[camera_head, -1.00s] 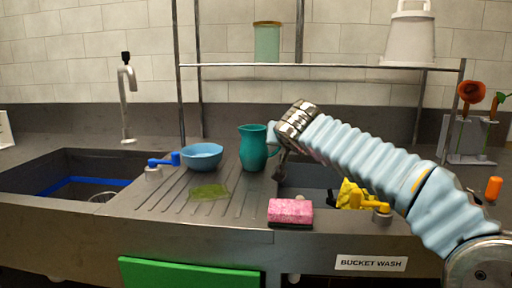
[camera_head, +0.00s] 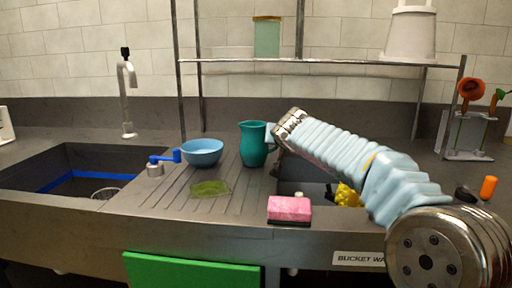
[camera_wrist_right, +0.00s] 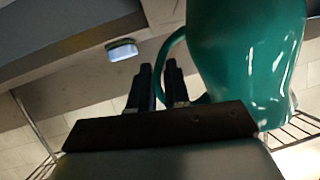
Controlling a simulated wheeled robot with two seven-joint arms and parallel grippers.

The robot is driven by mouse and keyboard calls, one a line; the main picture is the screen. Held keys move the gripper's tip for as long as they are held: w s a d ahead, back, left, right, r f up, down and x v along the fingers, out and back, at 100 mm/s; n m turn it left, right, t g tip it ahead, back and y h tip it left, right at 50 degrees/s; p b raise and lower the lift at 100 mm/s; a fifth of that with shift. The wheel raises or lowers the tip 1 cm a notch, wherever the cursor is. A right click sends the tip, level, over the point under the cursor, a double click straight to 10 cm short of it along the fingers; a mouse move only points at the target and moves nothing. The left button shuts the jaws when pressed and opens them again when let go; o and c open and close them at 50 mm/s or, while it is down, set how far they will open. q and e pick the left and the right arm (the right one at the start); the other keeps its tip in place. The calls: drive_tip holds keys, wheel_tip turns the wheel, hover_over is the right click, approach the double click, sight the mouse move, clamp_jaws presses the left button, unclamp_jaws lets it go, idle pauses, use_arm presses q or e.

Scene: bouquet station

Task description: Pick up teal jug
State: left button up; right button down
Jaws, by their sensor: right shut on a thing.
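The teal jug (camera_head: 253,145) stands upright on the grooved drainboard, right of the blue bowl. In the right wrist view the jug (camera_wrist_right: 245,45) is large at the upper right, with its curved handle on its left side. My right gripper (camera_wrist_right: 159,72) is at the handle and shut on it. In the head view my right arm reaches in from the right to the jug's handle side, and the wrist hides the fingers there. My left gripper is not in view.
A blue bowl (camera_head: 202,152), a green cloth-like patch (camera_head: 210,188) and a pink sponge (camera_head: 289,208) lie near the jug. A metal shelf (camera_head: 330,64) spans behind. The left sink (camera_head: 70,160) is open; my arm partly covers the right basin.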

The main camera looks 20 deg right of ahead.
drive_tip(key=shift+r, duration=0.15)
drive_tip(key=shift+r+p, duration=0.5)
drive_tip(key=shift+r, duration=0.95)
drive_tip(key=shift+s+a+r, duration=0.15)
drive_tip(key=shift+a+r, duration=0.05)
drive_tip(key=shift+r, duration=0.05)
drive_tip(key=s+a+r+b, duration=0.3)
drive_tip(key=s+a+r, duration=0.5)
drive_tip(key=s+r, duration=0.1)
drive_tip(key=shift+b+v, duration=0.35)
drive_tip(key=shift+v, duration=0.4)
drive_tip(key=shift+s, duration=0.1)
drive_tip(key=shift+f, duration=0.1)
